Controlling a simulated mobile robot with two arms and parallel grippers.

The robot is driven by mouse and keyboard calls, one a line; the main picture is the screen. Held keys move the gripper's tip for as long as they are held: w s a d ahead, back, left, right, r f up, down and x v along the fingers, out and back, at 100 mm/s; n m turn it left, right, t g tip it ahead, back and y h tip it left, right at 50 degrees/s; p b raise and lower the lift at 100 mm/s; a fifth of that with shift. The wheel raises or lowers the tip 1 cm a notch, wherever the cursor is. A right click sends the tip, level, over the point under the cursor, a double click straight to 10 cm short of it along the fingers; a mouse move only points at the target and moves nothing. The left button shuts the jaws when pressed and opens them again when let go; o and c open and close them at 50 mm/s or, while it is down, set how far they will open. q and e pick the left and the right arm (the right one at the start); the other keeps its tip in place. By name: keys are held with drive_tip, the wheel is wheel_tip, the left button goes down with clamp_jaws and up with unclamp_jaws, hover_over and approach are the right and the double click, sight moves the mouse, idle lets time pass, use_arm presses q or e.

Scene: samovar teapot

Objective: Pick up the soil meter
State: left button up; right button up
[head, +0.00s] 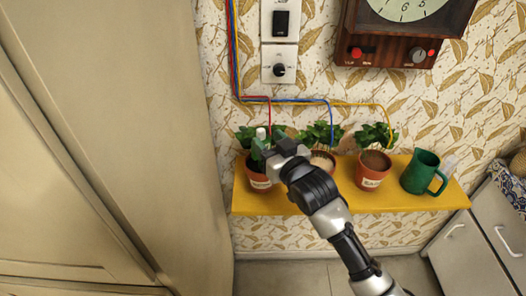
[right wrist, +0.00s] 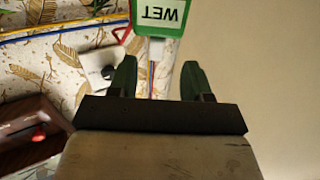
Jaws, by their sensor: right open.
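The soil meter (right wrist: 160,18) shows at the top of the right wrist view as a green-edged piece with a white label reading WET, upside down, and a pale stem below it. In the head view, a small white piece above the left pot (head: 260,180) may be part of it. My right gripper (head: 266,152) is at that pot, by its plant. In the right wrist view, my gripper's (right wrist: 158,80) two green fingers are apart, with the stem appearing between them in the picture. I cannot tell whether they touch it. My left gripper is out of view.
A yellow shelf (head: 330,201) also holds a middle pot (head: 322,163), a right pot (head: 372,172) and a green jug (head: 421,173). Coloured wires run down the wall to the plants. A tall cabinet (head: 120,120) stands close on the left. A clock box (head: 405,40) hangs above.

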sight(263, 133)
drive_tip(key=shift+p+x, duration=0.5)
drive_tip(key=shift+x, duration=2.75)
drive_tip(key=shift+d, duration=0.15)
drive_tip(key=shift+c, duration=0.3)
clamp_jaws()
